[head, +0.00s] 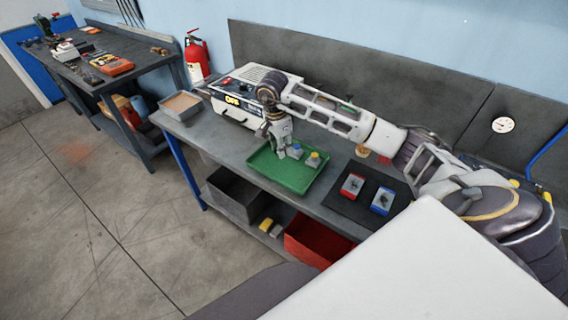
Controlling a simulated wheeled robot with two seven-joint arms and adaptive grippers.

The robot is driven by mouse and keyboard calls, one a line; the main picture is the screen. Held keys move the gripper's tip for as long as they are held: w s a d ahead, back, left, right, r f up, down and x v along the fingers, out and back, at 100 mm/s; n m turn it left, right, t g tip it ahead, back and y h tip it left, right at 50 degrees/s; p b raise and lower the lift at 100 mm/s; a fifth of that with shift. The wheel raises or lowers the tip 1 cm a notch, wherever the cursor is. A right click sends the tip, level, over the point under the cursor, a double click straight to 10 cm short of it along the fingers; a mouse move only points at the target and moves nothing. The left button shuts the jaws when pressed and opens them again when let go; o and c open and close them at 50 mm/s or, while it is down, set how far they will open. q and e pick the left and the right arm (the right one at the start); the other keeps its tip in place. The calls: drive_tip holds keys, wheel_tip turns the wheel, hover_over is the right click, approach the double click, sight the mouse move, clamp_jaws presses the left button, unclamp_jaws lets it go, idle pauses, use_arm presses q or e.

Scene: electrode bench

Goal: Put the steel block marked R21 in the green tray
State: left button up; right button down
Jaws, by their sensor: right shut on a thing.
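The green tray (272,176) lies on the grey bench in the middle of the head view. My right gripper (285,151) points down over the tray and is shut on a small steel block with a blue top (296,152). The block is low over the tray; I cannot tell whether it touches the tray floor. A second grey block with a yellow top (313,160) stands in the tray just to the right. No marking on either block is readable, so I cannot tell which is R21. My left gripper is not in view.
A black mat (345,208) right of the tray holds a red item (352,184) and a blue item (382,201). A beige machine (240,98) stands behind the tray, with a shallow grey box (181,106) at left. A red bin (312,242) sits on the lower shelf.

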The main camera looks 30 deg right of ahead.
hover_over(283, 169)
drive_tip(key=shift+a+f+p, duration=0.15)
drive_tip(key=shift+f+p, duration=0.1)
drive_tip(key=shift+f, duration=1)
drive_tip(key=shift+a+f+p, duration=0.15)
drive_tip(key=shift+f+p, duration=0.05)
drive_tip(key=shift+f, duration=1.05)
drive_tip(key=shift+f+p, duration=0.4)
drive_tip(key=shift+f, duration=1.5)
drive_tip(key=shift+f, duration=0.15)
drive_tip(key=c, duration=1.1)
unclamp_jaws()
drive_tip(key=shift+c, duration=0.2)
